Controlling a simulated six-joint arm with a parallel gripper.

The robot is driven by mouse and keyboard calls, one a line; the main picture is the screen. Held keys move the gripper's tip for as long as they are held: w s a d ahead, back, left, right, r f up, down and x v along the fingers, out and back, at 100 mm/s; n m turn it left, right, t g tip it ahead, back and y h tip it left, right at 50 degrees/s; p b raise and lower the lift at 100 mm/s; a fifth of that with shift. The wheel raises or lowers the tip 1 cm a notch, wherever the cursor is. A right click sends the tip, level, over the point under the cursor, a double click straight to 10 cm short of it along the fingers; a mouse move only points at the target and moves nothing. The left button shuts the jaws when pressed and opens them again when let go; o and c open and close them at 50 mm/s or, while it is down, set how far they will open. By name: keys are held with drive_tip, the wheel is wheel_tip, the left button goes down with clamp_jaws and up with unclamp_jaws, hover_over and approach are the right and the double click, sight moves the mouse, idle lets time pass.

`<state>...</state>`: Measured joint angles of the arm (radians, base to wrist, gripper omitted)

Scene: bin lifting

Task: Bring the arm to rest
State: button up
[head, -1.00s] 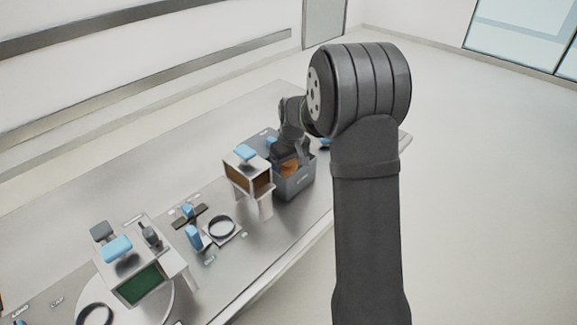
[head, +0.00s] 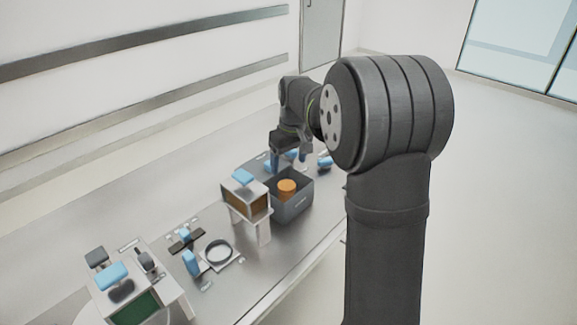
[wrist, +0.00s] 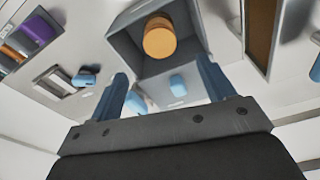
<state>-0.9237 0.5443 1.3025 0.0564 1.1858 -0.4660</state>
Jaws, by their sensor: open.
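My gripper (wrist: 168,95) is open and empty in the wrist view, its two blue fingers apart with nothing between them. In the head view it (head: 287,158) hangs above the far side of the grey bin, raised clear of it. The grey bin (head: 296,209) stands on the table and holds an orange cylinder (head: 287,188). In the wrist view the bin (wrist: 188,65) and the orange cylinder (wrist: 159,38) lie beyond the fingertips. My dark arm fills the right of the head view.
A white stand (head: 247,200) with a blue-handled top is close beside the bin. A ring on a plate (head: 219,252) and a device with a green screen (head: 135,308) are nearer on the table (head: 290,262). Blue pieces (head: 325,162) lie behind the bin.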

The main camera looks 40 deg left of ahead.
sight(286, 184)
drive_tip(key=f, duration=0.4)
drive_tip(key=a+f, duration=0.1)
drive_tip(key=f, duration=0.7)
drive_tip(key=shift+w+a+f, duration=0.1)
drive_tip(key=shift+a, duration=0.05)
wheel_tip(286, 184, up, 4)
drive_tip(key=shift+a+f, duration=0.1)
drive_tip(key=shift+f, duration=0.15)
drive_tip(key=shift+r, duration=0.5)
